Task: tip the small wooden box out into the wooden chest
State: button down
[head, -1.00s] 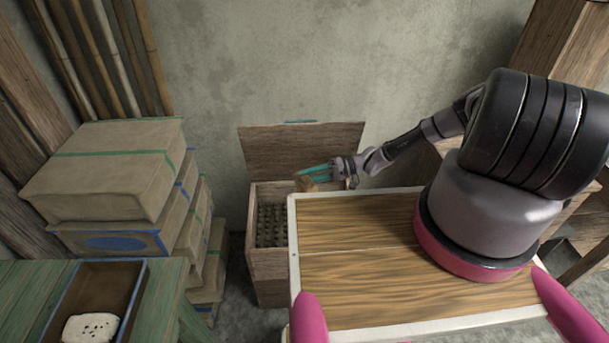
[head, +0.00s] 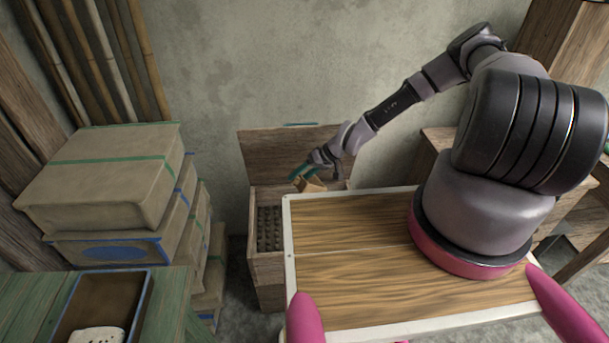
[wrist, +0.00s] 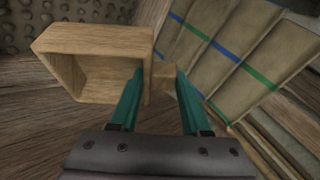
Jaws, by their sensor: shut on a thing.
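The small wooden box (wrist: 95,42) is tilted on its side in the wrist view, its hollow facing the camera; the visible inside looks bare. In the head view the small wooden box (head: 311,185) hangs from my gripper (head: 303,172) above the right part of the wooden chest (head: 267,268). The chest stands against the wall with its lid (head: 285,150) raised. Rows of dark round bumps show inside it; its right part is hidden by the tabletop.
A wooden tabletop with a white rim (head: 350,250) stands close to the chest's right. Wrapped packages (head: 100,175) are stacked at the left. A green bench (head: 25,290) holds a blue-edged tray (head: 112,300) with a pale speckled item.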

jog(key=shift+s+a+n+t+h, duration=0.3)
jog(key=shift+s+a+t+h, duration=0.1)
jog(key=shift+a+h, duration=0.4)
jog(key=shift+s+a+f+n+t+h, duration=0.15)
jog(key=shift+a+f+t+h, duration=0.2)
jog(key=shift+h, duration=0.5)
jog(key=shift+s+a+f+n+t+h, duration=0.15)
jog(key=shift+a+f+n+t+h, duration=0.15)
jog(key=shift+h, duration=0.6)
jog(key=shift+s+a+f+n+t+h, duration=0.15)
jog(key=shift+a+f+t+h, duration=0.2)
jog(key=shift+h, duration=0.5)
jog(key=shift+a, duration=0.1)
